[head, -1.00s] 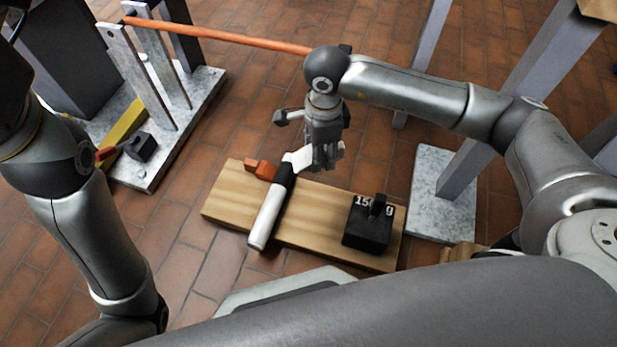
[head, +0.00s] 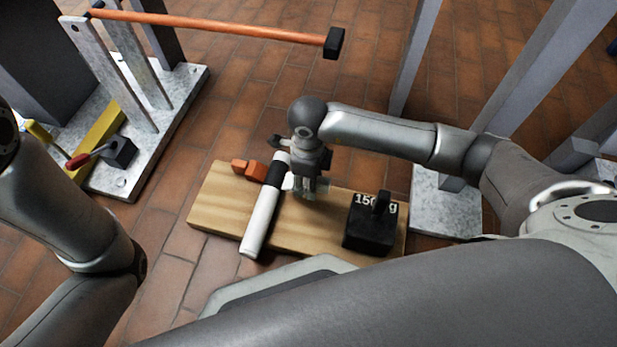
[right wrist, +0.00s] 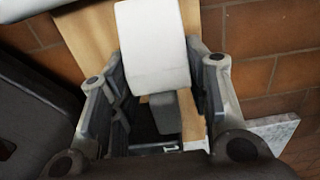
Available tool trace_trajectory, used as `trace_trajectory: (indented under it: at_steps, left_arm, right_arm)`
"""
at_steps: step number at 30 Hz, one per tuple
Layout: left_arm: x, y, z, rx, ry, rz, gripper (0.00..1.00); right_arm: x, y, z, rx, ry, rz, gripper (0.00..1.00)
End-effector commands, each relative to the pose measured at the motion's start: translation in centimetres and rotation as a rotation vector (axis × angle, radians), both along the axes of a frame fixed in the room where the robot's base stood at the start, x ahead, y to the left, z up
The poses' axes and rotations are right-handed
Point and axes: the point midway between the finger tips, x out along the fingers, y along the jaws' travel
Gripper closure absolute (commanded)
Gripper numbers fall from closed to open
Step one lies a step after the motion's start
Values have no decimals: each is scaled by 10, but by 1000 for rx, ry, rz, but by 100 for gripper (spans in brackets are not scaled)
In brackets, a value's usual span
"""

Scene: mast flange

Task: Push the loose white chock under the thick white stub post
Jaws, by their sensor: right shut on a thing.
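The thick white stub post (head: 262,218), with a black band near its far end, lies tilted across the wooden board (head: 218,203). My right gripper (head: 306,193) is low over the board, just right of the post's black band. It is shut on the loose white chock (head: 288,184), of which a small part shows between post and fingers. In the right wrist view the white chock (right wrist: 152,45) sits between the fingers. Whether it touches the post or is under it, I cannot tell. My left gripper is outside the view.
An orange chock (head: 248,169) sits on the board left of the post. A black 150 g weight (head: 368,231) stands on the board's right end. A metal fixture (head: 128,172) with a red-handled clamp is at left. An orange bar (head: 220,27) spans the back.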

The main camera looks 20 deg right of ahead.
Motion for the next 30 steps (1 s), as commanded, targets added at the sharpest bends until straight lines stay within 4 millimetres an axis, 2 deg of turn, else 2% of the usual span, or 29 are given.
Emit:
trace_trajectory:
  at_steps: [24,30]
  left_arm:
    - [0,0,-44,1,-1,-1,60]
    - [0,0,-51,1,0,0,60]
  right_arm:
    - [0,0,-64,-1,1,2,95]
    - [0,0,-75,1,-1,2,95]
